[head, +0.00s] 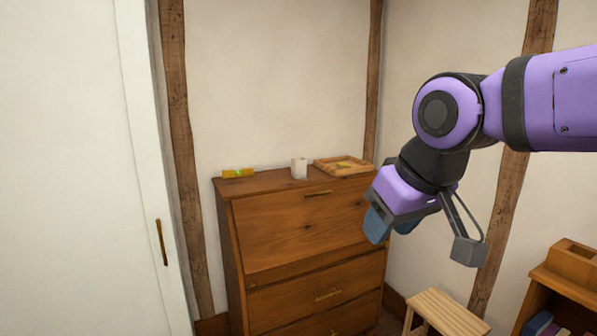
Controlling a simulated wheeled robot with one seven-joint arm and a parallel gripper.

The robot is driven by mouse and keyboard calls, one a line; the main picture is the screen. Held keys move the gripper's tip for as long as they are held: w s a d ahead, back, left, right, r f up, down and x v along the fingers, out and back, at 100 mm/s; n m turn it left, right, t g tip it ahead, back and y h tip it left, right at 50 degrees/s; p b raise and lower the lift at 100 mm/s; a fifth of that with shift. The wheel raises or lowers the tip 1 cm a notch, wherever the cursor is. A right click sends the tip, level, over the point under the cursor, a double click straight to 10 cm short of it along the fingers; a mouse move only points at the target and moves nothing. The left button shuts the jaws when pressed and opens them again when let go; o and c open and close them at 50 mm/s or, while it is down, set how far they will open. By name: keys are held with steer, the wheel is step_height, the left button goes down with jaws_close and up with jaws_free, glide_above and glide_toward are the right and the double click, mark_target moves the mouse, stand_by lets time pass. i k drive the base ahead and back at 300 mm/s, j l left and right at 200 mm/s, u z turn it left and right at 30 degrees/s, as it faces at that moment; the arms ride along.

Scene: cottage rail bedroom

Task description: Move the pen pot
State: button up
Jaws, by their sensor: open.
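A small white upright pot (299,168), which looks like the pen pot, stands on top of the wooden bureau (270,183), near the middle of its top. It is too small to tell whether anything is in it. My gripper (421,239) hangs from the purple arm at the right of the head view, pointing down, with its fingers wide apart and nothing between them. It is in front of the bureau's right side in the picture, well apart from the pot.
A yellow level-like object (238,173) lies left of the pot. A wooden tray (343,166) with a small yellowish item lies to its right. A slatted stool (445,311) and a wooden shelf unit (568,268) stand lower right. A white door (75,170) fills the left.

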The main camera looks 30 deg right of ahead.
mark_target(298, 164)
steer(key=i+l, duration=0.25)
steer(key=i, duration=0.2)
steer(key=i+l, duration=0.25)
steer(key=i, duration=0.2)
steer(key=i+l, duration=0.25)
steer(key=i, duration=0.2)
steer(key=i+l, duration=0.25)
steer(key=i, duration=0.2)
steer(key=i+l, duration=0.25)
steer(key=i, duration=0.25)
